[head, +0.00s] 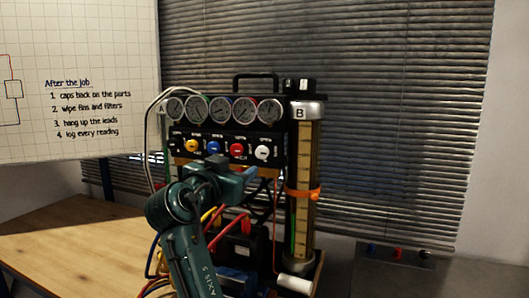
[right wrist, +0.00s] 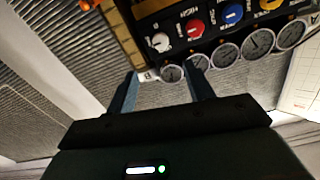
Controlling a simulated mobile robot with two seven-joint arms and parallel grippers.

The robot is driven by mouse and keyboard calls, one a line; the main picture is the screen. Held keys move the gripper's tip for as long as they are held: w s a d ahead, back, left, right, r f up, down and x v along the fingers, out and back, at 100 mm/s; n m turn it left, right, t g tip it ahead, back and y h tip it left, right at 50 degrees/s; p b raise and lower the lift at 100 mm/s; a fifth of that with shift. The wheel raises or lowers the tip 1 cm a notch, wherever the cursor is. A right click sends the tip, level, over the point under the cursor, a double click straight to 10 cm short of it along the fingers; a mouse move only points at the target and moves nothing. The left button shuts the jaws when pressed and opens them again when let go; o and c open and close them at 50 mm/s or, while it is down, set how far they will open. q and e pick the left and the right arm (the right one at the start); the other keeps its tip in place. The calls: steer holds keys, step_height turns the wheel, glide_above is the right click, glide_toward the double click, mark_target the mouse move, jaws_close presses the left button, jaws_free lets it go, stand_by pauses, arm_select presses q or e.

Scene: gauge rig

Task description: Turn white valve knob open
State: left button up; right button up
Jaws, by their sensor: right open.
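The white valve knob (head: 263,152) is the rightmost of a row of coloured knobs on the black panel of the gauge rig. It also shows in the right wrist view (right wrist: 160,42), which sees the rig upside down, beyond the fingertips. A pale mark shows on its face, but I cannot read its turn angle. My right gripper (head: 236,167) is in front of the rig, just below and left of the white knob in the head view. Its two fingers (right wrist: 163,82) are apart with nothing between them. My left gripper is not in view.
Red (head: 237,150), blue (head: 214,147) and yellow (head: 192,146) knobs sit left of the white one. Round gauges (head: 222,110) line up above. A tube column (head: 303,215) with an orange clamp stands at right. Hoses hang below. A wooden table (head: 80,245) is at left.

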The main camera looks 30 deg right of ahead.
mark_target(261, 153)
steer(key=p+x, duration=0.4)
steer(key=x, duration=0.7)
steer(key=shift+w+d+r, duration=0.15)
steer(key=shift+w+d, duration=0.05)
steer(key=shift+d, duration=0.05)
steer(key=shift+w+d, duration=0.35)
steer(key=shift+d, duration=0.1)
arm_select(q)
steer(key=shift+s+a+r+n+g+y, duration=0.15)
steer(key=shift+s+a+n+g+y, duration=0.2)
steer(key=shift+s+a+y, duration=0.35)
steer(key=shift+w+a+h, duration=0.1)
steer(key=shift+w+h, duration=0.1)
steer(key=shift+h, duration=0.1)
arm_select(e)
steer(key=shift+c, duration=0.3)
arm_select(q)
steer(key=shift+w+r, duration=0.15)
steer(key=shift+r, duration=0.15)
arm_select(e)
steer(key=c, duration=0.9)
